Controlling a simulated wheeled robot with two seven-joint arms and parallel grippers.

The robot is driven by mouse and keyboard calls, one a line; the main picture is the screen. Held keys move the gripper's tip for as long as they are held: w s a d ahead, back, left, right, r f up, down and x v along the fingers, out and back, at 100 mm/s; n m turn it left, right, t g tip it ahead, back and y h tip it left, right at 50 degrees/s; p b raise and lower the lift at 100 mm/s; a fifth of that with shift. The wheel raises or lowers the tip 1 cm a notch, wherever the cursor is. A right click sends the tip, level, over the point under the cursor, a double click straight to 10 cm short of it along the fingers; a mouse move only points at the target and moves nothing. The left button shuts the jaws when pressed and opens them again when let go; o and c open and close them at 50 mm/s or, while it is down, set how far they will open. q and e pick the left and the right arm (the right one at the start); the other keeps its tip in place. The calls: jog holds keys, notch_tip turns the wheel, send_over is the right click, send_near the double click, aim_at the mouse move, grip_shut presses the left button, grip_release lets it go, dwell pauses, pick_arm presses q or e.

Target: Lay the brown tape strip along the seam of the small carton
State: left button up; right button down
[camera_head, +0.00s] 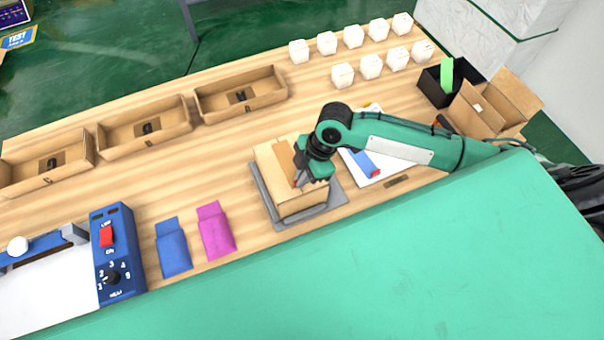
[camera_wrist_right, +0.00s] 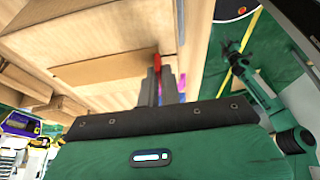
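The small carton (camera_head: 304,205) sits on a grey plate (camera_head: 268,205) near the middle of the table in the head view. The brown tape strip (camera_head: 285,158) lies along the carton's top, and it also shows in the right wrist view (camera_wrist_right: 100,72). My right gripper (camera_head: 299,182) is over the carton's top, pointing down. In the right wrist view its fingers (camera_wrist_right: 160,85) are close together at the strip's end, with a small red piece (camera_wrist_right: 156,62) at their tips. They look shut on the strip's end. The seam is hidden.
A blue pouch (camera_head: 173,250) and a magenta pouch (camera_head: 215,232) lie left of the carton, beside a blue sealing device (camera_head: 118,265). Open cardboard trays (camera_head: 240,95) line the far left. White cubes (camera_head: 370,67) and a black box (camera_head: 437,90) stand at the far right.

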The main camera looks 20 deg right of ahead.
jog(key=shift+f, duration=0.25)
dwell(0.4)
jog(key=c, duration=1.5)
grip_release()
jog(key=shift+c, duration=0.2)
jog(key=shift+r+p, duration=2.85)
jog(key=shift+r, duration=0.2)
jog(key=shift+f, duration=0.1)
